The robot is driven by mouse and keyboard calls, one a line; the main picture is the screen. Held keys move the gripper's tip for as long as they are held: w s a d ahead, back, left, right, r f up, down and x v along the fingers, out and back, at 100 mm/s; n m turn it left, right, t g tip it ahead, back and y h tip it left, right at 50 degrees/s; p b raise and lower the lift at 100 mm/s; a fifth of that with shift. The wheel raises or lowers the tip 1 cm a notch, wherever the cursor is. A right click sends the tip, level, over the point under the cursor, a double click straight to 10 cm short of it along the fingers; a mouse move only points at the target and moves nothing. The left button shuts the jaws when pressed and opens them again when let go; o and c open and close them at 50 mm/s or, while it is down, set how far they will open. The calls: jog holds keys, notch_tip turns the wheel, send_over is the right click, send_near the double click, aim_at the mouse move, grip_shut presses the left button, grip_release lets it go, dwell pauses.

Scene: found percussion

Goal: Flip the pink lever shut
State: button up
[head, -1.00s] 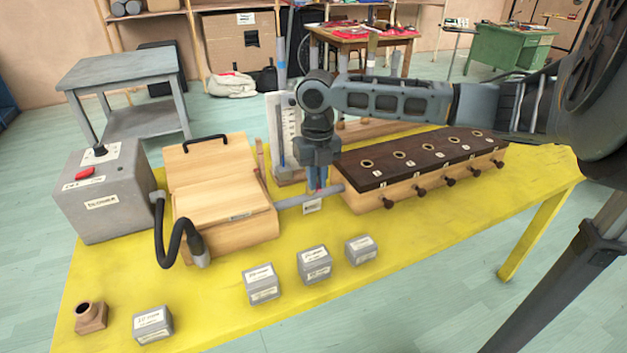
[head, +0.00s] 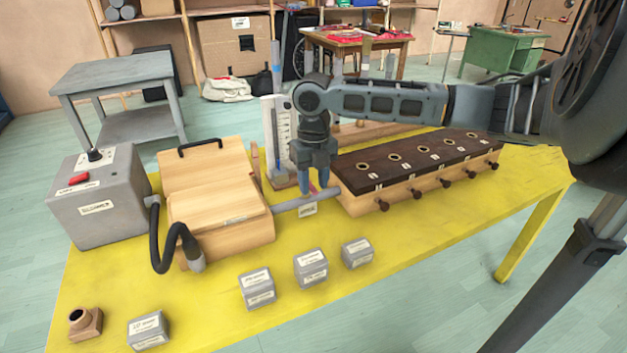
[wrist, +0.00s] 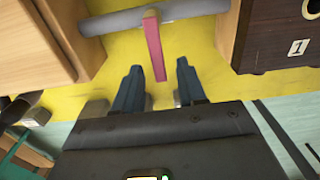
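The pink lever (wrist: 154,50) sits on the grey pipe (wrist: 112,21) between the wooden bellows box and the dark-topped chest. In the wrist view it stands out crosswise from the pipe, its free end toward me. The lever's end appears between the fingertips in the wrist view, with gaps on both sides; I cannot tell whether the depths match. In the head view my gripper (head: 317,190) points down just above the pipe.
The wooden box (head: 220,215) is left of the pipe, the dark-topped chest (head: 415,160) right. A white gauge board (head: 277,135) stands behind. The grey blower box (head: 97,200) and several small labelled blocks (head: 311,267) share the yellow table (head: 400,255). The front right is clear.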

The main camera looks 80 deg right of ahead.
aim_at(313, 188)
notch_tip(313, 188, up, 8)
dwell(0.6)
jog(key=shift+f, duration=0.1)
dwell(0.3)
